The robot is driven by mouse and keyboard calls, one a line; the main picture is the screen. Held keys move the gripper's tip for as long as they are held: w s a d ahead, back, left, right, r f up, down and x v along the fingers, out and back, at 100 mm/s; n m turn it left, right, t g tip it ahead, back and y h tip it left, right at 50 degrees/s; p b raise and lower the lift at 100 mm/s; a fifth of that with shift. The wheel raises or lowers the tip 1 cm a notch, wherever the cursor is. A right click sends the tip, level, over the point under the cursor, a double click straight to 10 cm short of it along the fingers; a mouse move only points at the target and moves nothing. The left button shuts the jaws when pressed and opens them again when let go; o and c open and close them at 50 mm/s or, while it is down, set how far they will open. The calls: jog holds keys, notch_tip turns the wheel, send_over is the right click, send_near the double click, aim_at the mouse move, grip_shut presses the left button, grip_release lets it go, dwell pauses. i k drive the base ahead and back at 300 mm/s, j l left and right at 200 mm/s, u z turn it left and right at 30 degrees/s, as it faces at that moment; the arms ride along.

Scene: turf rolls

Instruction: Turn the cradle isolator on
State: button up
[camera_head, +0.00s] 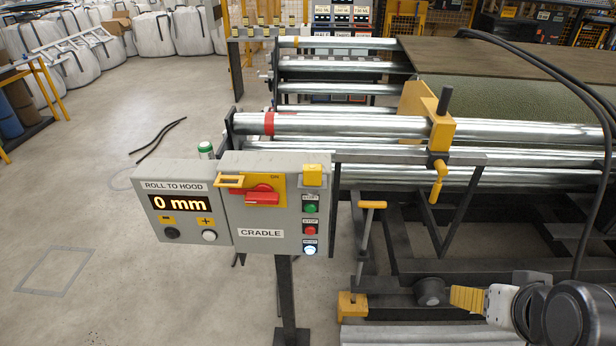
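The cradle isolator (262,195) is a red rotary handle on a yellow plate, on the grey box labelled CRADLE (261,233). Its handle lies roughly horizontal, and the small ON mark is above it at the plate's top. A yellow hasp-like piece (230,181) sits at the upper left of the plate. My arm shows at the lower right, ending in a yellow ribbed part (468,298), well to the right of the box and apart from it. I cannot make out two separate fingertips or whether they are open.
Green, red and white buttons (310,230) line the CRADLE box's right side. The roller frame (340,126), yellow clamp (440,130) and yellow T-handle (372,205) stand to the right. Floor at left is mostly clear.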

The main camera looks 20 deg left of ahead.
aim_at(263, 194)
jog(key=u, duration=1.4)
